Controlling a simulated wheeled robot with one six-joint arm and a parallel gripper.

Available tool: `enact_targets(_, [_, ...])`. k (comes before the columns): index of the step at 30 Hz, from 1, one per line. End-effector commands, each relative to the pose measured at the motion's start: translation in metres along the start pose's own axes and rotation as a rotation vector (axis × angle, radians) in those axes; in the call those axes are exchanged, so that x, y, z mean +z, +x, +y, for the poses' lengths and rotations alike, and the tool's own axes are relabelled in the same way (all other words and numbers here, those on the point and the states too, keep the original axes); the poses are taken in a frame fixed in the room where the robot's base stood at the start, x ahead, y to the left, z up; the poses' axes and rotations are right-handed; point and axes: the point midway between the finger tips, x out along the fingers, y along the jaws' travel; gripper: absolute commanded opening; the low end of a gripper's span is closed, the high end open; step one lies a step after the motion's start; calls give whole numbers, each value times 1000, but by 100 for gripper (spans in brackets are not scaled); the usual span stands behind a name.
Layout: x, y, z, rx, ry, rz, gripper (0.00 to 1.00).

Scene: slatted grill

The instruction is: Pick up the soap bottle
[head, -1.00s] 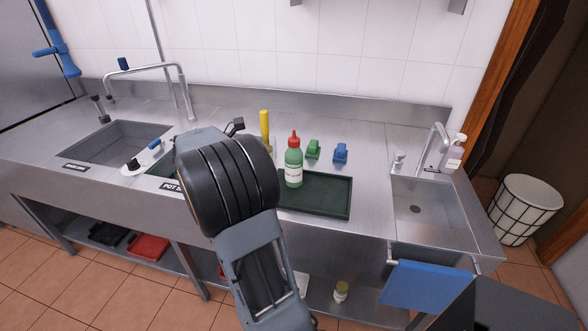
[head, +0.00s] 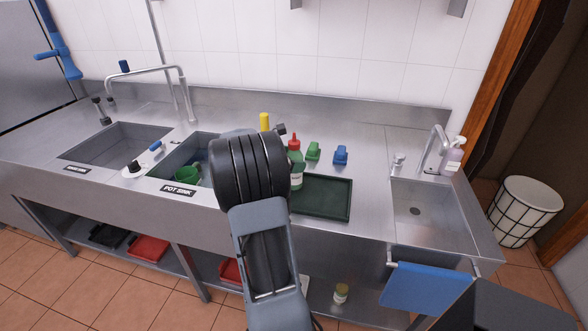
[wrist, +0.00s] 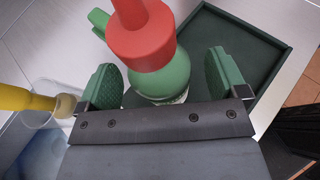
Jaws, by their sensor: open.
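A green bottle with a red cap and white label (head: 297,178) stands at the left end of the dark green tray (head: 325,200) in the head view, partly hidden by my arm. In the wrist view its red cap and green shoulder (wrist: 165,75) fill the middle. My gripper (wrist: 162,80) is open, with one green-padded finger on each side of the bottle. Gaps show between the pads and the bottle. The bottle's lower part is hidden behind my gripper's body. My arm hides the gripper in the head view.
A yellow-handled tool (head: 265,122) stands left of the bottle; its handle also shows in the wrist view (wrist: 25,98). A green item (head: 313,151) and a blue item (head: 340,154) are behind the tray. A pump bottle (head: 452,156) stands by the right sink (head: 415,210). The pot sink (head: 175,165) holds a green mug.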

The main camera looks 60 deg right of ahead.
Motion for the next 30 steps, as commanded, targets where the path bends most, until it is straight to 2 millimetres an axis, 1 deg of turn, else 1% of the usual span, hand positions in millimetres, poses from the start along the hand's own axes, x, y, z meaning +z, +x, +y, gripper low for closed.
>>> enact_targets(1, [0,6,0,-2,0,1,92])
enact_targets(4, [0,14,0,0,0,0,92])
enact_targets(13, [0,16,0,1,0,0,92])
enact_targets(30, [0,16,0,1,0,1,37])
